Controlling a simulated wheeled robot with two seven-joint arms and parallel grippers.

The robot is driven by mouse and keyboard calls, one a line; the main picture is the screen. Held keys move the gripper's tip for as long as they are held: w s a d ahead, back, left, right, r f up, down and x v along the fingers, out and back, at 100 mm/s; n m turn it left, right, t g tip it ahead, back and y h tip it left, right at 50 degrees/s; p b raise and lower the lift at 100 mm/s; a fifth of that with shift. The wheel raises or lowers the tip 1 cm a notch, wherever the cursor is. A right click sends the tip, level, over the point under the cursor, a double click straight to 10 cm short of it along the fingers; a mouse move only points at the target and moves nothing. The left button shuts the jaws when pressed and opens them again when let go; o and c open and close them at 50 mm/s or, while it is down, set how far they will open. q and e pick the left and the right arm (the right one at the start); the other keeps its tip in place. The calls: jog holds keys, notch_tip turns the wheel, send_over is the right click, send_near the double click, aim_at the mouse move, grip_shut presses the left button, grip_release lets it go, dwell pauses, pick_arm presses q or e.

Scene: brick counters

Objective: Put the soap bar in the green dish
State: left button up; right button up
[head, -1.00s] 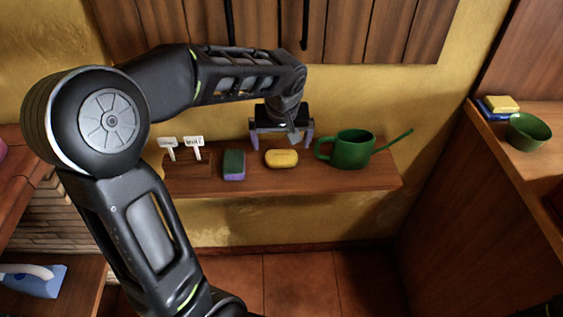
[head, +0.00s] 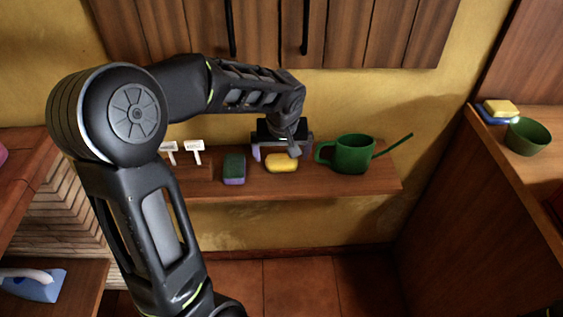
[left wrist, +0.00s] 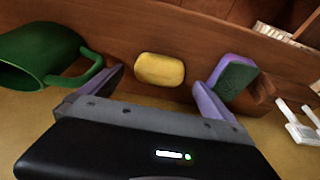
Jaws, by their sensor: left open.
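The soap bar is a yellow, rounded bar (head: 281,164) lying on the wooden wall shelf (head: 335,187). In the left wrist view the bar (left wrist: 160,69) appears between and just beyond the fingertips. My left gripper (head: 282,150) is open and empty, above and behind the bar, its purple fingers on either side; they also show in the left wrist view (left wrist: 160,85). I cannot tell how far the tips are above the shelf. A green bowl (head: 528,138), which fits the green dish, stands on the right counter. My right gripper is out of view.
A green watering can (head: 352,154) stands right of the bar, and a green and purple sponge (head: 234,169) left of it. Small white labels (head: 194,149) stand farther left. A yellow-and-blue block (head: 499,109) lies beside the bowl. The shelf's front strip is clear.

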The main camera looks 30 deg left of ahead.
aim_at(282, 160)
pick_arm(q)
jog(key=x, duration=0.4)
jog(key=shift+c, duration=0.2)
dwell(0.3)
jog(key=c, duration=1.5)
notch_tip(282, 160, up, 10)
jog(key=shift+r+p, duration=0.1)
jog(key=shift+p, duration=0.2)
